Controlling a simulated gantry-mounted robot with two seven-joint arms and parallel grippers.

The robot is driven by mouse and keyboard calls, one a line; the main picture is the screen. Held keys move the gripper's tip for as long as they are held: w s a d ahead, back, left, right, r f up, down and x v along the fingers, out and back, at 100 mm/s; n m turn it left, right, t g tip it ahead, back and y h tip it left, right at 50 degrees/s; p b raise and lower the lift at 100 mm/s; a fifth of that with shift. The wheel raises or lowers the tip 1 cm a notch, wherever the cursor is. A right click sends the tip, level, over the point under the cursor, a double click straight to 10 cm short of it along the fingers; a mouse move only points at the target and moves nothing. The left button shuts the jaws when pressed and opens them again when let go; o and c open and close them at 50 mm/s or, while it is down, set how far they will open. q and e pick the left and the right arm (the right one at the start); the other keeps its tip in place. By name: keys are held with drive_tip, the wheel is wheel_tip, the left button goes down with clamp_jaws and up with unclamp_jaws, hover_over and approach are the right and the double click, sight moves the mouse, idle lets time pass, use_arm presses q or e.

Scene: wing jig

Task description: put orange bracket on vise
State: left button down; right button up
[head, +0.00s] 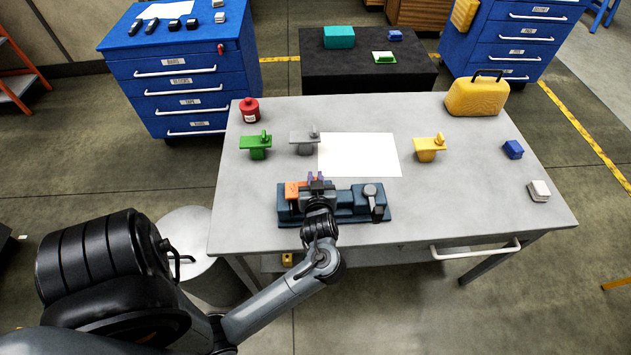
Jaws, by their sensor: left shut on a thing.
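The blue vise (346,208) lies on the grey table near its front edge. The orange bracket (294,190) is at the left part of the vise, seen from above, beside my left gripper. My left gripper (317,186) is over the left half of the vise and shut on the orange bracket. The gripper and wrist hide part of the bracket and of the vise, so I cannot tell whether the bracket touches the vise. A small purple part shows just behind the gripper. My right gripper is not in view.
On the table (450,205) stand a green bracket (255,146), a grey bracket (304,141), a yellow bracket (428,148), a red canister (249,110) and a yellow case (474,98). A white sheet (359,155) lies behind the vise. Blue and white blocks sit at right.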

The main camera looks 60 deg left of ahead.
use_arm(q)
drive_tip(key=shift+f, duration=0.2)
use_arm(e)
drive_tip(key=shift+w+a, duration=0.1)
use_arm(q)
drive_tip(key=c, duration=1.5)
unclamp_jaws()
drive_tip(key=shift+f, duration=0.15)
drive_tip(key=shift+c, duration=0.2)
drive_tip(key=o, duration=0.4)
drive_tip(key=shift+o, duration=0.2)
